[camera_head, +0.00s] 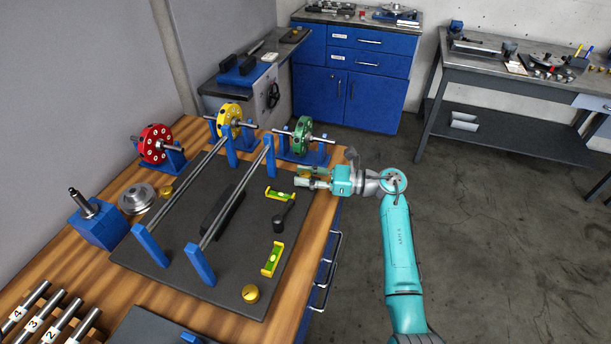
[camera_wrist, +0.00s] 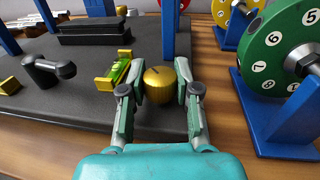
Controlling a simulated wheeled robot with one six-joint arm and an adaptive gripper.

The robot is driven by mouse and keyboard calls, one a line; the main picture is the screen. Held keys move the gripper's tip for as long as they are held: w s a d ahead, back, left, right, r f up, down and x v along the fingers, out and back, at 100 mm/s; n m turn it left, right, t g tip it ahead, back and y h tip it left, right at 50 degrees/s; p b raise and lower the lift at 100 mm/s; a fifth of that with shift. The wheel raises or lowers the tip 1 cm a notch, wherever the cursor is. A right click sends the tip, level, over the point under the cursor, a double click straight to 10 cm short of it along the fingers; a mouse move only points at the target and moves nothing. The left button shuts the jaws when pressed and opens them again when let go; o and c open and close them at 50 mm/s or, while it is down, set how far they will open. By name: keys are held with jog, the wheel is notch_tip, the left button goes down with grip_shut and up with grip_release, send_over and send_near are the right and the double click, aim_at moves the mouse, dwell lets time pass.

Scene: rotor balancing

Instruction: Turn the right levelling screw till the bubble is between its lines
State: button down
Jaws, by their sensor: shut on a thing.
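The brass levelling screw (camera_wrist: 160,84) has a round knob with a dark line on top and stands at the edge of the dark plate. My gripper (camera_wrist: 159,90) has one finger on each side of it and is shut on it; in the head view my gripper (camera_head: 312,178) is at the plate's back right corner and mostly hides this screw. A yellow spirit level (camera_head: 280,194) with a green vial lies close by; it also shows in the wrist view (camera_wrist: 114,72). A second level (camera_head: 272,259) lies nearer the front. The bubbles are too small to read against their lines.
A black lever (camera_head: 283,215) stands between the levels. Other brass screws sit at the front (camera_head: 250,294) and left (camera_head: 166,191). The green numbered rotor (camera_wrist: 277,48) on its blue stand (camera_head: 305,150) is close beside my gripper. Two rails on blue posts cross the plate (camera_head: 180,240).

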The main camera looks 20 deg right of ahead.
dwell(0.3)
jog(key=c, duration=0.8)
grip_release()
jog(key=v, duration=1.2)
jog(key=shift+w, duration=0.1)
